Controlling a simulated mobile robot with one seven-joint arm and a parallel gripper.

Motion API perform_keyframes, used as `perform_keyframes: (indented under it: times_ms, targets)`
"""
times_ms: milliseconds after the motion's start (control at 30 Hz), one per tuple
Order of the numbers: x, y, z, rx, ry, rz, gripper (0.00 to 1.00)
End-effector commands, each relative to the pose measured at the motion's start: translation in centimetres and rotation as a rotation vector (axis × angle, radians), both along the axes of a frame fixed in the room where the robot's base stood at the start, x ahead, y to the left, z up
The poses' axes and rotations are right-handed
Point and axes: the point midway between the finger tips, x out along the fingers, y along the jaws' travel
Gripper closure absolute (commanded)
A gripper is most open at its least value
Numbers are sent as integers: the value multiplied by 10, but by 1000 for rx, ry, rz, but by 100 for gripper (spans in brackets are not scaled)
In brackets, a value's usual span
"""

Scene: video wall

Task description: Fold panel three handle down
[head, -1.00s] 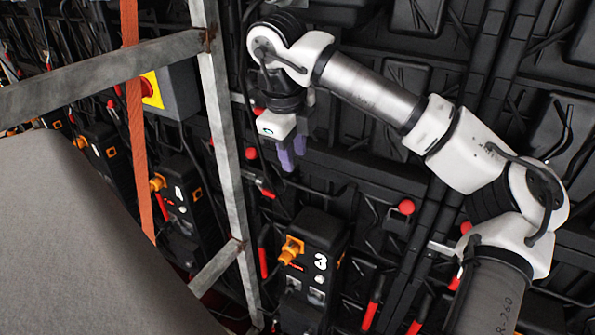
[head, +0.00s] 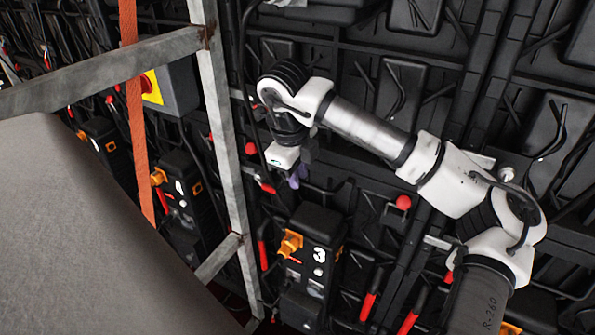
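Panel three is the black box marked with a white 3 (head: 319,254), with an orange plug (head: 290,243) on its left side. Red-gripped handles hang around it: one to its left (head: 262,253) and one to its right (head: 370,303). A lever with a red ball (head: 403,202) stands up and to the right. Another red-tipped part (head: 267,187) is just left of my fingers. I cannot tell which handle belongs to panel three. My gripper (head: 297,177) has purple fingers pointing down above the box. The fingers overlap in this view, and I see nothing held.
A grey metal frame post (head: 228,150) stands left of my gripper, with an orange strap (head: 135,130) beyond it. A grey sheet-like surface (head: 80,230) fills the lower left. A box marked 4 (head: 180,190) is behind the frame. Cables and black panel backs crowd the wall.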

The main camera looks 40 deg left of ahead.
Motion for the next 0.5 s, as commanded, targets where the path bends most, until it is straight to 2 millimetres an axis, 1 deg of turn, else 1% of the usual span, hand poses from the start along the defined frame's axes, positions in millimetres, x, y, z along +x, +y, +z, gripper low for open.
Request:
perform_keyframes:
  times_ms: [33,100,133,333,500]
  targets:
    - [0,0,0,0,0,0,88]
    - [0,0,0,0,0,0,97]
    - [0,0,0,0,0,0,100]
    - [0,0,0,0,-2,0,100]
    - [-1,0,-4,6,-25,0,100]
